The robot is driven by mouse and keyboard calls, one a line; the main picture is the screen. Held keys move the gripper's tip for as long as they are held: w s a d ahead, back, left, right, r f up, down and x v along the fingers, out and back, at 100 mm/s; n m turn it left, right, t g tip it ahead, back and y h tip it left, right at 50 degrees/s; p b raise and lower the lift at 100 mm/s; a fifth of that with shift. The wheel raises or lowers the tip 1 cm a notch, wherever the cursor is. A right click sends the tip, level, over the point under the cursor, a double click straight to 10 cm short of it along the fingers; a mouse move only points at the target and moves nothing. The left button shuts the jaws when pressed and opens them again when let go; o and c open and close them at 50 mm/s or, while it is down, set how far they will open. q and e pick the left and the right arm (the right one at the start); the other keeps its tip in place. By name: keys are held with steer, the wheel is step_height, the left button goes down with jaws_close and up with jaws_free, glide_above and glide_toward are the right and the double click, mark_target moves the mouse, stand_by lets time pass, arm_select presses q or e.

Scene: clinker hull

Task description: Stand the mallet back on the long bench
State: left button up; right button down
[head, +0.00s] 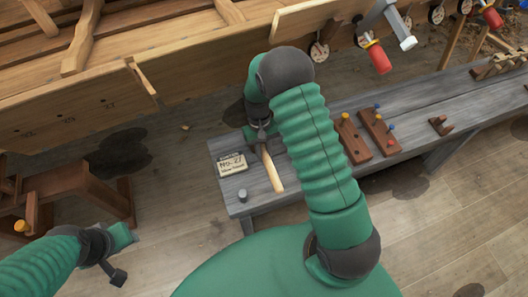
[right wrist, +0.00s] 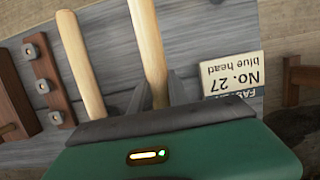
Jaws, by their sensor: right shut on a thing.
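A pale wooden handle (head: 271,172) extends from my right gripper (head: 261,128) over the left end of the long grey bench (head: 445,92). In the right wrist view my right gripper (right wrist: 160,93) is shut on this handle (right wrist: 148,40), which I take to be the mallet's. The mallet's head is hidden, and I cannot tell whether the mallet touches the bench. A second pale handle (right wrist: 80,65) is beside it in the wrist view; my arm hides it in the head view. My left gripper (head: 117,270) is low at the left, away from the bench; its fingers are unclear.
A "No. 27" card (head: 231,164) and a small grey piece (head: 242,195) are at the bench's left end. Brown peg blocks (head: 378,132) stand farther right. The wooden hull (head: 190,70) runs behind. A brown trestle (head: 75,190) stands at left.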

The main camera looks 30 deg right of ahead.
steer(key=shift+f, duration=0.3)
stand_by(0.4)
steer(key=c, duration=1.2)
jaws_free()
step_height(320, 180, up, 8)
steer(key=p, duration=0.7)
steer(key=shift+r+p, duration=0.1)
steer(key=shift+p, duration=0.25)
